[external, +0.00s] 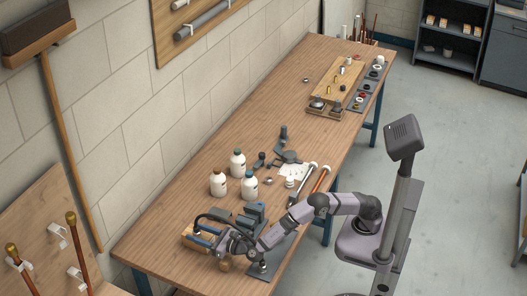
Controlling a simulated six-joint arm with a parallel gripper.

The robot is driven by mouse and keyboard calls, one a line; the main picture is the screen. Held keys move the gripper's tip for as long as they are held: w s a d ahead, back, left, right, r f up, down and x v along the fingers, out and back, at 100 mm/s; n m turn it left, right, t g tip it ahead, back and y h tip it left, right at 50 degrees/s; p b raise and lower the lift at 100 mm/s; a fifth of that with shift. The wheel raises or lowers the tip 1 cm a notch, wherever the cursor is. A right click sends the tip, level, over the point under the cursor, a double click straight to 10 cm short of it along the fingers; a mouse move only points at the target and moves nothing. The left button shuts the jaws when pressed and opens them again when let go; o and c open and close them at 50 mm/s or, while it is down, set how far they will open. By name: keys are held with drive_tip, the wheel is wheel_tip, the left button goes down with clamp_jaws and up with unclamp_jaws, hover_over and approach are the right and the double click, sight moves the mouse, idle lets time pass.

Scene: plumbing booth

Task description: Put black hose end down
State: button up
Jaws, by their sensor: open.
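A black hose (213,216) shows as a dark arc at the near end of the wooden bench, above a wooden block (190,240) with blue-grey parts on it. My gripper (226,247) is low over the bench, just right of the block and close to the hose's right-hand side. It is open. The view is too small to tell whether the hose end lies between the fingers or touches them. My gripper and wrist hide part of that area.
A grey vise-like tool (252,214) stands just behind my gripper, and a small brass-coloured piece (225,265) lies in front. Three white bottles (237,163) stand farther back, with pipes (320,179) to their right. The bench (160,240) is bare at the near left.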

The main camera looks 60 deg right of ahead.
wheel_tip(320, 180, up, 7)
drive_tip(key=shift+s+b, duration=0.4)
drive_tip(key=shift+b, duration=0.05)
idle(0.3)
